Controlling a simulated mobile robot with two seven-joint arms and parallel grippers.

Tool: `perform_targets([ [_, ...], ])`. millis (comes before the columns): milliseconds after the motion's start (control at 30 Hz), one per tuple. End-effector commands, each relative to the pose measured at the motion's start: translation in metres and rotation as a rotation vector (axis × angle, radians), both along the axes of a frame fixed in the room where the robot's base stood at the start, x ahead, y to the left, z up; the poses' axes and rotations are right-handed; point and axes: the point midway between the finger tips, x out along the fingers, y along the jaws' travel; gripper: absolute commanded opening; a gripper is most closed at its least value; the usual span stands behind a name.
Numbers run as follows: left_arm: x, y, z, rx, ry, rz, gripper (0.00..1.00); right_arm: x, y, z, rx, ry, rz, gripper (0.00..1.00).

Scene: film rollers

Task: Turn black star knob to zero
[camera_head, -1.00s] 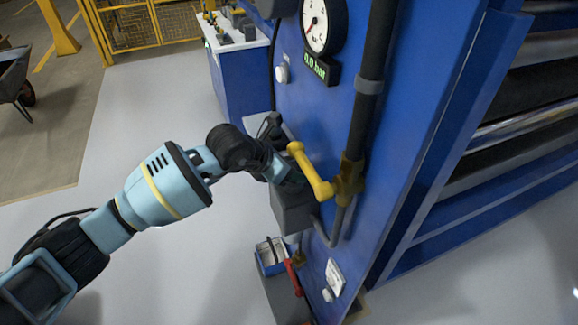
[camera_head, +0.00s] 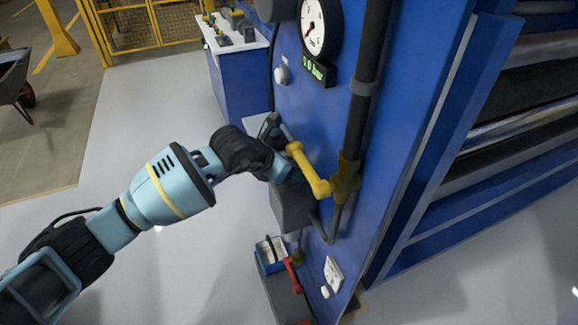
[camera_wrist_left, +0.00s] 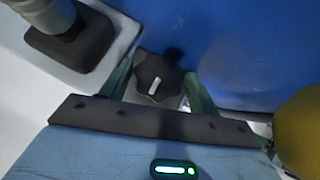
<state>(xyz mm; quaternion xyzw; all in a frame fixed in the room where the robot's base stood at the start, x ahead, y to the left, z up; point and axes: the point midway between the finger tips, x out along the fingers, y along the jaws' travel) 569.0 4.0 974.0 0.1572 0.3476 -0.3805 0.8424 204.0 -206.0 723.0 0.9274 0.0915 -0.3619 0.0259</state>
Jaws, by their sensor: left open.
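The black star knob (camera_wrist_left: 158,76) shows in the left wrist view, with a white pointer line on its face that runs nearly up and down, tilted slightly right. My left gripper (camera_wrist_left: 155,88) is open, with one green finger on each side of the knob. I cannot tell whether the fingers touch it. In the head view my left gripper (camera_head: 284,170) is at the blue panel, by the yellow lever, and the knob is hidden there. My right gripper is in neither view.
The yellow lever (camera_head: 304,166) sits close to my left gripper, beside a black vertical pipe (camera_head: 366,90). A round gauge (camera_head: 312,27) and a green digital display (camera_head: 318,71) are above. A red handle (camera_head: 292,275) and a blue bin (camera_head: 270,256) are below.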

Motion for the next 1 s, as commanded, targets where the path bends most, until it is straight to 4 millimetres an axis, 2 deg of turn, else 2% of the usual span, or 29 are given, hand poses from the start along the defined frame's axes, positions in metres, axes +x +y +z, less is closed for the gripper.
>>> perform_targets([
  [300,-0.017,0.021,0.03,0.001,-0.006,0.0,0.61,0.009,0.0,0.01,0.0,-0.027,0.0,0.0],
  [500,-0.03,0.035,0.047,-0.001,-0.003,0.0,0.61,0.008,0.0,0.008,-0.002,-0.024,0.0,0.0],
  [700,-0.036,0.041,0.055,0.0,-0.001,0.001,0.61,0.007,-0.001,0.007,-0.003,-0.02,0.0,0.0],
  [1000,-0.036,0.041,0.056,-0.001,-0.002,0.001,0.61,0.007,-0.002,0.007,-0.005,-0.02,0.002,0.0],
])
